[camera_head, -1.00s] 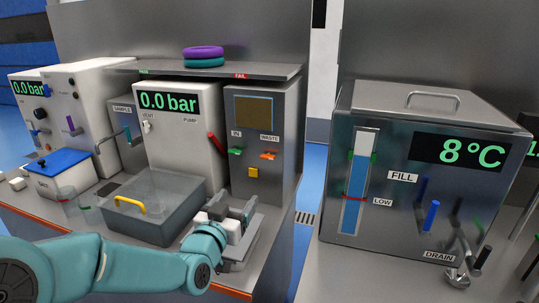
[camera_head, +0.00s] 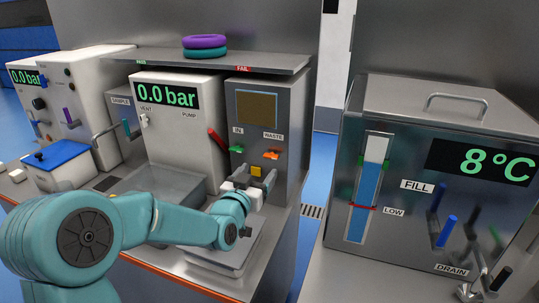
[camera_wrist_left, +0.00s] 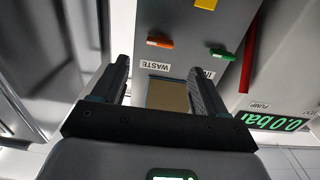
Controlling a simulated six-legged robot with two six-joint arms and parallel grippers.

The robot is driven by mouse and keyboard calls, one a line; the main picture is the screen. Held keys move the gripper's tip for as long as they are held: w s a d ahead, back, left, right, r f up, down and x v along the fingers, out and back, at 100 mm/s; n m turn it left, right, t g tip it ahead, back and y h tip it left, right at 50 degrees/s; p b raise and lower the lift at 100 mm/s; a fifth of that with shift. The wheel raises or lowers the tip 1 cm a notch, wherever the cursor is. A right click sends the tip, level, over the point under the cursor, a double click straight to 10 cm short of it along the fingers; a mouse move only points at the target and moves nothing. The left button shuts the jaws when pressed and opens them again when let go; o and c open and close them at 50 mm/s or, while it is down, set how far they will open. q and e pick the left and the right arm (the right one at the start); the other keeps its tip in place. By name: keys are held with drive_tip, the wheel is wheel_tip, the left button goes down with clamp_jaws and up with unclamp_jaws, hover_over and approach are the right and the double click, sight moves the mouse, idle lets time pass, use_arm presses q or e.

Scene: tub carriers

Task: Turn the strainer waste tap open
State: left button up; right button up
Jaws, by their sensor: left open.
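The orange waste tap (camera_head: 271,154) is on the front of the grey strainer cabinet (camera_head: 287,115), under its WASTE label. In the left wrist view the tap (camera_wrist_left: 160,42) shows beyond the fingertips, between their two lines, and looks clear of both. My left gripper (camera_head: 262,182) is open and empty, in front of the cabinet and a little below the tap. Its two fingers also show in the left wrist view (camera_wrist_left: 160,68). My right gripper is not in view.
The green IN tap (camera_head: 237,149) is left of the waste tap, with a yellow block (camera_head: 256,171) below them. A red lever (camera_head: 216,140) is on the white pump unit (camera_head: 175,150). Two rings (camera_head: 205,45) lie on the shelf above. A steel tank (camera_head: 430,150) stands right.

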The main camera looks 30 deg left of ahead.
sight(270, 157)
use_arm(q)
drive_tip(key=p+x, duration=0.1)
drive_tip(key=x, duration=0.7)
drive_tip(key=shift+w, duration=0.35)
drive_tip(key=c, duration=1.1)
